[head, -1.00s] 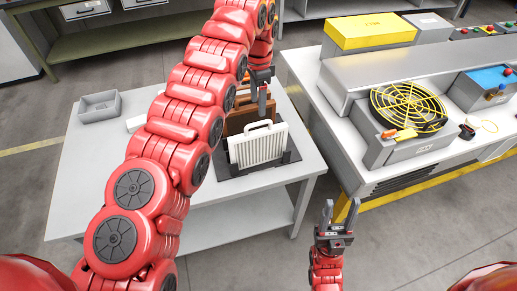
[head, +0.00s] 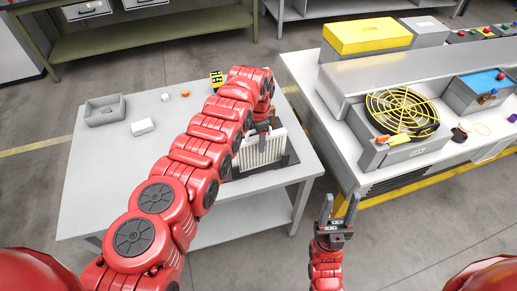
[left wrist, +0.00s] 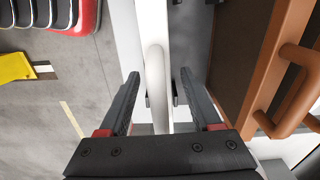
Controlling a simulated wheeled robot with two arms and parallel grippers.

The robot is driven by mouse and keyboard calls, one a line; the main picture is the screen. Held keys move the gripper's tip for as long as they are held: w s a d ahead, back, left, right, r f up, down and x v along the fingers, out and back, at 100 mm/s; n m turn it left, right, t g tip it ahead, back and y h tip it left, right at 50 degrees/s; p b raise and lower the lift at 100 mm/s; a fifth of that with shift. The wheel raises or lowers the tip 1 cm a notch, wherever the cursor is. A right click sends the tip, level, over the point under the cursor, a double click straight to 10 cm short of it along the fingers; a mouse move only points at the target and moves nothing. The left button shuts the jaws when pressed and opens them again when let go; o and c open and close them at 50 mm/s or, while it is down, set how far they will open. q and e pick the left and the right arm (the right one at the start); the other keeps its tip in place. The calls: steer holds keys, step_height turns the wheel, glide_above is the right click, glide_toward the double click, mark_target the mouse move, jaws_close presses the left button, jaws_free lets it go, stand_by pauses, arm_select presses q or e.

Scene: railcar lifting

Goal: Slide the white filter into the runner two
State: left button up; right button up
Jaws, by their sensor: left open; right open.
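The white filter (head: 262,151), a ribbed panel with a loop handle, stands upright in a dark holder (head: 283,165) on the table, partly behind my left arm. The left wrist view shows its handle (left wrist: 156,75) from above, with the fingers of my left gripper (left wrist: 160,76) open on either side of it. In the head view that gripper (head: 265,123) is at the filter's top, largely hidden. A brown filter (left wrist: 258,50) with its own handle stands close on the right in the wrist view. My right gripper (head: 338,212) is open and empty. I cannot tell which part is runner two.
The grey table (head: 105,165) carries a grey tray (head: 105,109), a small white block (head: 143,127) and small round items. A workbench (head: 345,140) on the right holds a yellow fan guard (head: 402,111) and a yellow box (head: 367,34). Floor lies between them.

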arm_select(q)
steer(key=shift+f, duration=0.3)
steer(key=shift+c, duration=0.3)
jaws_close()
stand_by(1.0)
